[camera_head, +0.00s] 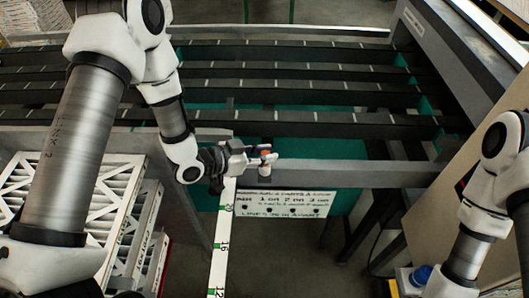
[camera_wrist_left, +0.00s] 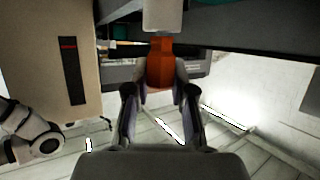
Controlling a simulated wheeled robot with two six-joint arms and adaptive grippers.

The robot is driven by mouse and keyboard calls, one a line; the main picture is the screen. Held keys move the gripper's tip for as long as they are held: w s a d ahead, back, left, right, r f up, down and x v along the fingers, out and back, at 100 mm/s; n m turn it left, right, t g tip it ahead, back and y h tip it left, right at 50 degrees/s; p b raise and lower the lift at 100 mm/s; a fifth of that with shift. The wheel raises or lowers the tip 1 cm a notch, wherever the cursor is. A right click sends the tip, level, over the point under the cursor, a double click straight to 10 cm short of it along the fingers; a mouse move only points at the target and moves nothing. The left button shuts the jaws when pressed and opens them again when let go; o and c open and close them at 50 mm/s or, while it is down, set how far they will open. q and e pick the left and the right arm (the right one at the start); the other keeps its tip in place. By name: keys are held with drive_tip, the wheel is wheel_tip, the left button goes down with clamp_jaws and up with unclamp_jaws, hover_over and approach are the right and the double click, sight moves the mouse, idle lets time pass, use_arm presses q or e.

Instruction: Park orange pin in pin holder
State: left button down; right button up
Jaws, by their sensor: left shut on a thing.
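My left gripper (camera_head: 256,154) is shut on the orange pin (camera_head: 265,153), at the near rail above a white printed plate. In the left wrist view the orange part of the pin (camera_wrist_left: 160,66) sits between the two fingers of my left gripper (camera_wrist_left: 160,88). A pale cylindrical piece (camera_wrist_left: 163,15) adjoins the orange part there; I cannot tell whether it belongs to the pin or to a holder. The white plate (camera_head: 312,203) has several lines of text and dark round spots. I cannot clearly make out the pin holder. My right gripper is out of view.
A grey rail (camera_head: 350,172) runs behind the plate, with dark slotted bars (camera_head: 300,86) beyond. A white measuring strip (camera_head: 221,250) with numbers runs toward me. White-framed filters (camera_head: 110,195) stand at left. A blue-capped item (camera_head: 421,275) is at lower right.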

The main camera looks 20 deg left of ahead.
sight(264, 153)
use_arm(q)
drive_tip(key=shift+r, duration=0.1)
drive_tip(key=shift+r+p, duration=1.3)
drive_tip(key=shift+r, duration=0.45)
idle(0.6)
drive_tip(key=shift+f+b, duration=1.75)
drive_tip(key=shift+f, duration=0.15)
drive_tip(key=c, duration=0.9)
unclamp_jaws()
